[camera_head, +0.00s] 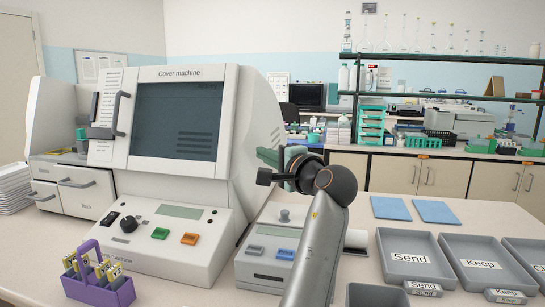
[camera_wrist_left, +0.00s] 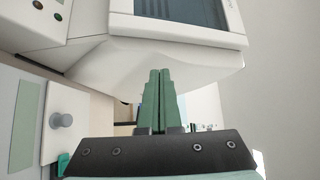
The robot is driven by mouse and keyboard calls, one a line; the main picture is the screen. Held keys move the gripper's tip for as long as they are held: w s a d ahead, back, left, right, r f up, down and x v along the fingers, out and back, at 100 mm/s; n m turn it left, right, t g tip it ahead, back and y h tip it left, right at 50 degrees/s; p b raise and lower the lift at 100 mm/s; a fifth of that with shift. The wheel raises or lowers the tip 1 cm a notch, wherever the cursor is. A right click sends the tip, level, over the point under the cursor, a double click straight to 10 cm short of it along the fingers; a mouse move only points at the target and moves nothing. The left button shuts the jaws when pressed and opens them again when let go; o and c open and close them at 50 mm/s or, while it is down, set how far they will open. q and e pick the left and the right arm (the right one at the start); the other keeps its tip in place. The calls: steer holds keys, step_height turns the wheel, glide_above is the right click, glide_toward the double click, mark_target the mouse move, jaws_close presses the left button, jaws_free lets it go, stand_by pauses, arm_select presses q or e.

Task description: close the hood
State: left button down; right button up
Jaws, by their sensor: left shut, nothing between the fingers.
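The white cover machine (camera_head: 258,110) stands at the left on the bench. Its hood, the front panel with a dark window (camera_head: 178,120), has a vertical grey handle (camera_head: 118,112) on its left side. I cannot tell whether the hood is fully down. In the left wrist view, the machine's white side (camera_wrist_left: 175,58) and part of the dark window (camera_wrist_left: 180,10) are at the top. My left gripper (camera_head: 266,156) is just right of the machine, away from the handle, partly hidden by my wrist. Its green fingers (camera_wrist_left: 160,75) are shut and empty. My right gripper is not in view.
A small device with a grey knob (camera_head: 284,215) sits right of the machine. A purple slide rack (camera_head: 98,288) is at front left. Grey trays (camera_head: 410,275) and blue pads (camera_head: 390,208) lie to the right. Shelves (camera_head: 440,96) stand behind.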

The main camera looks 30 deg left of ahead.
mark_target(232, 145)
arm_select(q)
steer(key=a, duration=0.2)
steer(key=w+a, duration=0.1)
steer(key=a, duration=0.3)
steer(key=shift+w+a, duration=0.4)
steer(key=shift+s+a, duration=0.1)
steer(key=shift+a, duration=0.4)
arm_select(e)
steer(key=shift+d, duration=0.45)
arm_select(q)
steer(key=shift+p, duration=0.35)
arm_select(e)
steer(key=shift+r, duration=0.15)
